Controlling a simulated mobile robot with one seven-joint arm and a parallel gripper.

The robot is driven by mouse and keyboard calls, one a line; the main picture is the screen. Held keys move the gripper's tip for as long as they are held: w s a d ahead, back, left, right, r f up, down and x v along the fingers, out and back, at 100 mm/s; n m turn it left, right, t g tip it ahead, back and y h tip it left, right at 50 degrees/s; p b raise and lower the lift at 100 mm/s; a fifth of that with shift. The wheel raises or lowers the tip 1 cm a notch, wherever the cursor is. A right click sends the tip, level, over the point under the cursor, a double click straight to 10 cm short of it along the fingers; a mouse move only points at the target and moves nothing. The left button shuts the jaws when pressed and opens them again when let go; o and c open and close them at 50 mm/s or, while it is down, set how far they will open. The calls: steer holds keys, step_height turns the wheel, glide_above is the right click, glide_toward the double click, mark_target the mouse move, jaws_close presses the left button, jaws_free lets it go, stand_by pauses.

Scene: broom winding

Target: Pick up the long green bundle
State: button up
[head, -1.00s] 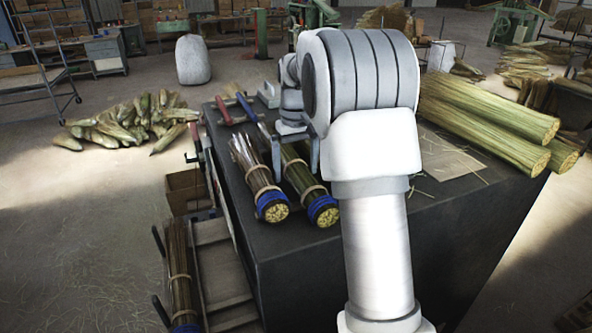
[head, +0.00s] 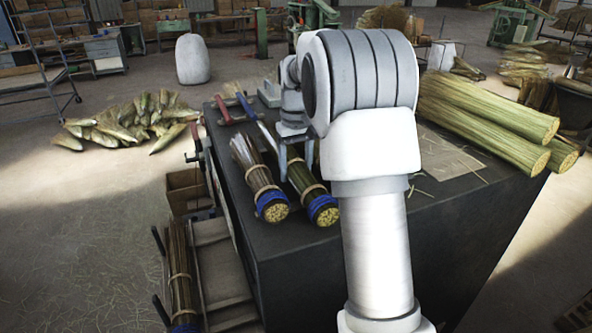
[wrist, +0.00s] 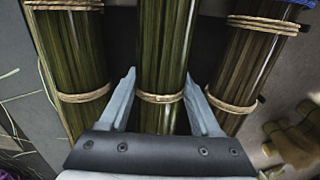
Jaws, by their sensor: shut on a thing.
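The long green bundle (head: 304,179) lies on the dark bench, with tan ties and a blue band at its near cut end. In the wrist view the green bundle (wrist: 163,60) runs between my fingers. My gripper (wrist: 163,100) is shut on it near a tan tie, one finger on each side. In the head view my gripper (head: 297,160) is over the bundle's middle, and my arm covers part of the bench to the right. The bundle still appears to lie on the bench.
A browner bundle (head: 258,177) lies close to the left; it shows at right in the wrist view (wrist: 247,65). Another green bundle (wrist: 75,55) lies on the other side. Tools (head: 235,108) and thick pale-green bundles (head: 485,115) lie on the bench (head: 350,250).

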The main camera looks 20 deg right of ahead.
steer(key=shift+r, duration=0.1)
step_height(320, 180, up, 4)
steer(key=shift+r, duration=0.1)
steer(key=s+a+r, duration=0.1)
steer(key=a+r, duration=0.1)
steer(key=a, duration=0.1)
steer(key=s+a+r+b, duration=0.1)
steer(key=s+a+r, duration=0.1)
steer(key=a, duration=0.2)
steer(key=s+a+r+b, duration=0.1)
steer(key=a+r, duration=0.1)
steer(key=a, duration=0.1)
steer(key=shift+s+a+r, duration=0.3)
steer(key=shift+s+a, duration=0.05)
